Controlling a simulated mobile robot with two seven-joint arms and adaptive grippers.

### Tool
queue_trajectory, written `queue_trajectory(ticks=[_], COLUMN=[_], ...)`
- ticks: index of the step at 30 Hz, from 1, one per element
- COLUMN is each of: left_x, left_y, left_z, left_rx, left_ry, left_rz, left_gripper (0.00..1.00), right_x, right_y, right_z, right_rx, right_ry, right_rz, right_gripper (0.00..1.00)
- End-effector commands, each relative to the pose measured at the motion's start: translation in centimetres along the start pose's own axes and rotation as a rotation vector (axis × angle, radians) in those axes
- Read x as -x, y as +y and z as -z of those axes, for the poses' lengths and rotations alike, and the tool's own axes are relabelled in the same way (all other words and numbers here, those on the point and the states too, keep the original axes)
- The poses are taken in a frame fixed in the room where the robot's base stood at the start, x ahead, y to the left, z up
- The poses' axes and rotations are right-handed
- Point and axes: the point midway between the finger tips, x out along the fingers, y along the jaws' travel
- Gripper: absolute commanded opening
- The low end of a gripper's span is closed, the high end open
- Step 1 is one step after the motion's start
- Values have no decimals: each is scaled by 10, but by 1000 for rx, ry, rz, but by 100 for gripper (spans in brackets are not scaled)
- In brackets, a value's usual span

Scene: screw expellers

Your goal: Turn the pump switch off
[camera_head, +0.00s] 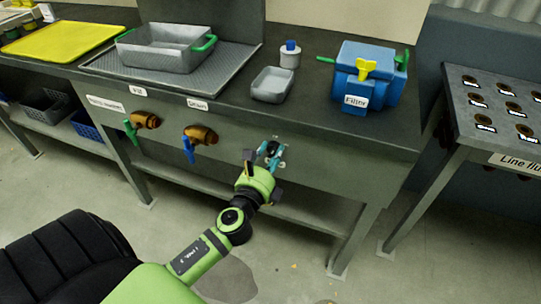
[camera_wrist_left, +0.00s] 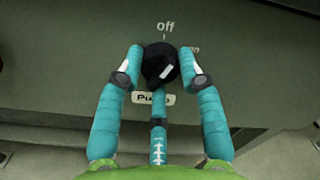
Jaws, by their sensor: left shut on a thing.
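The pump switch is a round black knob (camera_wrist_left: 160,66) on the front panel of the counter. The word "Off" with a short tick stands above it, and a partly hidden "On" stands at its upper right. A white mark on the knob slants to the upper right, toward the "On" side. A "Pump" label (camera_wrist_left: 145,98) below is partly covered. My left gripper (camera_head: 271,150) is at the panel in the head view. In the left wrist view its teal fingers (camera_wrist_left: 161,62) are shut on the knob, one on each side. My right gripper is not in view.
Two brass valves, one with a green handle (camera_head: 130,129) and one with a blue handle (camera_head: 188,149), are on the panel left of my gripper. A blue filter box (camera_head: 378,82) stands on the counter above right. Another table (camera_head: 456,110) stands at the right.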

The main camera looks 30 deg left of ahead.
Motion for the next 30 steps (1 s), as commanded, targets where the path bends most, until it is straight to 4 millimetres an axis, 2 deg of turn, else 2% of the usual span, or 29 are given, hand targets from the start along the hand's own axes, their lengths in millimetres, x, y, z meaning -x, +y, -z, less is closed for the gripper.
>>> queue_trajectory(ticks=[1, 15, 30], left_x=[2, 2, 2], left_y=[1, -1, -1], left_z=[6, 7, 7], left_rx=[50, 368, 447], left_ry=[12, 14, 15], left_rz=[-3, -2, -2], left_gripper=[5, 5, 5], right_x=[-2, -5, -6], right_y=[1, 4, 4], right_z=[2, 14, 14], right_rx=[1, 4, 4], right_ry=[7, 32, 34], right_rz=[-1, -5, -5], right_gripper=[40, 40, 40])
